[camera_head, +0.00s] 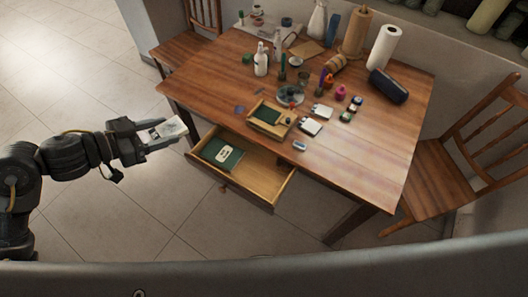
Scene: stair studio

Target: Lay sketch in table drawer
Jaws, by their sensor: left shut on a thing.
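My left gripper (148,138) comes in from the left and is shut on a small pale sheet with dark marks, the sketch (168,130). It holds the sketch in the air, left of the table's front edge. The table drawer (262,180) is pulled open under the table's near side. Inside the drawer, toward its left, lies a dark green flat item with a white label (222,154). The gripper and sketch are apart from the drawer, to its left. My right gripper is not in view.
The wooden table (355,150) carries bottles, a small wooden tray (270,130), several small jars, paper rolls (384,47) and a dark case (388,86). Chairs stand at the back left (188,45) and right (450,170). The tiled floor left of the table is clear.

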